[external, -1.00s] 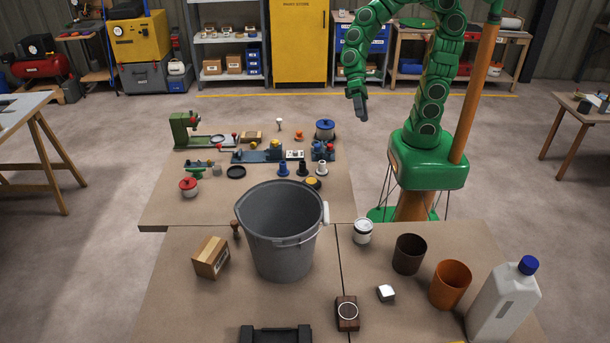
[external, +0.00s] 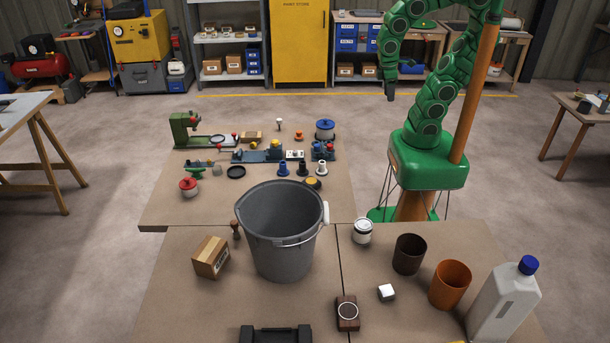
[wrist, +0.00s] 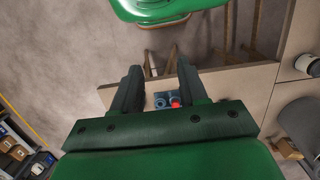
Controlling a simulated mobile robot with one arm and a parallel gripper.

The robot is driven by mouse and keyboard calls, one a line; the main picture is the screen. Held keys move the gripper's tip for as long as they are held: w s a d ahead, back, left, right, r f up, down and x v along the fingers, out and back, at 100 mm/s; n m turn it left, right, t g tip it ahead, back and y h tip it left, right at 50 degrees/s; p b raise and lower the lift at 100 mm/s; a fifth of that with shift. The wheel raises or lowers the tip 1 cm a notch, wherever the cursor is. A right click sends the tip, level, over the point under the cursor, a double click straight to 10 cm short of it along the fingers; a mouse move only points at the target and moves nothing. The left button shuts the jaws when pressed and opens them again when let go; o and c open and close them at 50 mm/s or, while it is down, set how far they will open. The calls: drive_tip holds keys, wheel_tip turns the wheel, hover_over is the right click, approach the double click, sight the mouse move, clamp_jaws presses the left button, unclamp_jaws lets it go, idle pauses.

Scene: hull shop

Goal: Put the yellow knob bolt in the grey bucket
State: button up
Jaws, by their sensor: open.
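The grey bucket (external: 284,255) stands upright on the near table, its handle hanging at the front right; its grey side also shows at the right of the wrist view (wrist: 303,122). A yellow knob (external: 276,145) shows on the blue fixture on the far table. A low black piece with a yellow top (external: 313,183) lies just behind the bucket. I cannot tell for sure which is the yellow knob bolt. My gripper (external: 391,94) is open and empty, raised right of the far table and well apart from both pieces. Its two jaws (wrist: 158,70) show apart in the wrist view.
Around the bucket stand a wooden box (external: 211,258), a white tin (external: 362,231), a dark cup (external: 408,254), an orange cup (external: 450,285) and a white bottle (external: 503,303).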

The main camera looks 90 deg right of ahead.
drive_tip(key=shift+w+r, duration=0.1)
drive_tip(key=n+t, duration=0.2)
drive_tip(key=n, duration=1)
hover_over(253, 143)
drive_tip(key=f, duration=2)
drive_tip(key=shift+s, duration=0.2)
drive_tip(key=shift+w+d+f+n, duration=0.1)
drive_tip(key=shift+w+f+n, duration=0.2)
drive_tip(key=shift+f, duration=0.1)
drive_tip(key=shift+s+f, duration=0.1)
drive_tip(key=shift+f, duration=3.75)
clamp_jaws()
